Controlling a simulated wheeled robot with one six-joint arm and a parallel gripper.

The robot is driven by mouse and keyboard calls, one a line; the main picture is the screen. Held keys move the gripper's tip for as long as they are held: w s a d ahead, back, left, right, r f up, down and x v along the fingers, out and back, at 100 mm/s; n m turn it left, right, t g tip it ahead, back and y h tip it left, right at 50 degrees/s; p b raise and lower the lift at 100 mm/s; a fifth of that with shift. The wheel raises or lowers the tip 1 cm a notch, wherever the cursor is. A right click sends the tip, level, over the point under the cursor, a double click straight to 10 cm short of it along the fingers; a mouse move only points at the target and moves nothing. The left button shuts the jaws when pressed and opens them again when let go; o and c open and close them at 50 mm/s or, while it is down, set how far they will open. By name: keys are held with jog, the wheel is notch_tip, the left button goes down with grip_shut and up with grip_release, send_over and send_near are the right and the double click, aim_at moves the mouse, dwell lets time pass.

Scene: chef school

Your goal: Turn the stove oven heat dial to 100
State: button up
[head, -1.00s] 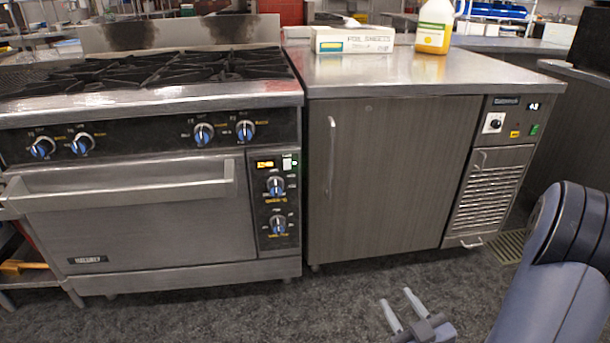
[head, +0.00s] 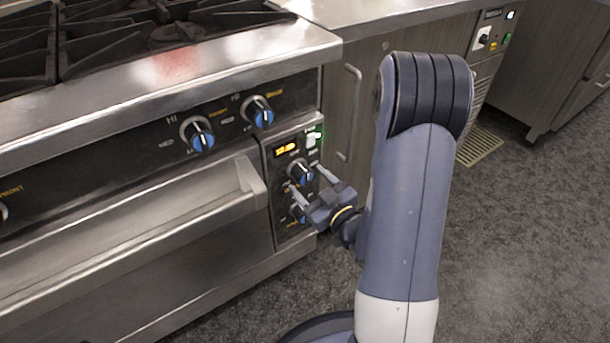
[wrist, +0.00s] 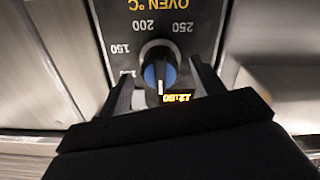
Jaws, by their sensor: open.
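The oven heat dial (head: 300,172) is the upper knob on the narrow control panel, just below the lit orange display. The wrist view shows it upside down as a blue-and-black knob (wrist: 158,70) with a white pointer line toward the display. "OVEN °C" and the marks 150, 200 and 250 are readable there; a further mark beside the left finger is partly hidden. My gripper (head: 307,179) is open at the panel. In the wrist view its fingers (wrist: 160,72) stand on either side of the dial, with visible gaps; contact is not evident.
A second knob (head: 298,213) sits just below the dial, close to my gripper. The orange display (head: 287,148) and a light switch (head: 312,140) are above. The oven door handle (head: 252,180) juts out to the left. Open floor (head: 520,230) lies to the right.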

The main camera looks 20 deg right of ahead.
jog(key=shift+x, duration=1.5)
jog(key=shift+s, duration=0.1)
jog(key=c, duration=1)
jog(key=shift+o, duration=0.2)
jog(key=m+b, duration=0.2)
jog(key=m, duration=0.9)
jog(key=shift+m, duration=0.4)
